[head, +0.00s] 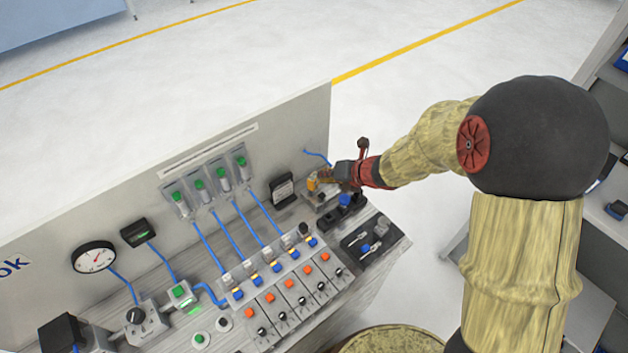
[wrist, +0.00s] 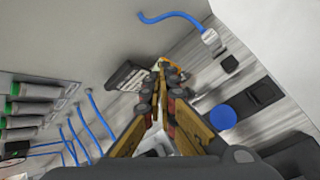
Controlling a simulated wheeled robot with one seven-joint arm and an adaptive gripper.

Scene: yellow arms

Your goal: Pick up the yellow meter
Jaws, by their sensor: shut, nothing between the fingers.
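A small yellow thing, likely the yellow meter (head: 312,184), stands at the far right end of the bench, close to the upright panel. In the wrist view only a small yellow patch of it (wrist: 163,61) shows just past the fingertips; the fingers hide the rest. My gripper (head: 326,180) reaches in from the right, with its tips right beside the yellow thing. In the wrist view my gripper (wrist: 168,72) has its orange-brown fingers together at the tips, with nothing held between them. Whether the tips touch the yellow thing, I cannot tell.
A dark framed sign (head: 282,190) stands left of the fingertips. A blue round knob (head: 345,200) sits on a black block just below my gripper. A blue hose (head: 316,156) runs from the panel (head: 240,110) nearby. Valves and switches fill the bench to the left.

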